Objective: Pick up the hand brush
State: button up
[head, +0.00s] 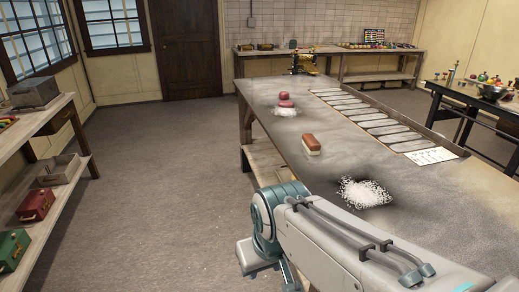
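The hand brush (311,143) lies on the long grey worktable (440,205), near its left edge. It has a reddish-brown wooden back on top and pale bristles beneath. My arm reaches in from the lower right and bends down beyond the table's left edge, well nearer to the camera than the brush. My gripper does not show in the head view. Nothing visible touches the brush.
A pile of white shreds (365,192) lies nearer on the table, and a smaller one (286,111) lies farther back by stacked pink-red pieces (286,100). Open floor (170,170) lies left.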

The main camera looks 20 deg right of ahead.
aim_at(310, 144)
jog(key=u, duration=0.3)
jog(key=i, duration=2.05)
jog(key=z, duration=1.55)
jog(key=i, duration=0.75)
jog(key=z, duration=0.8)
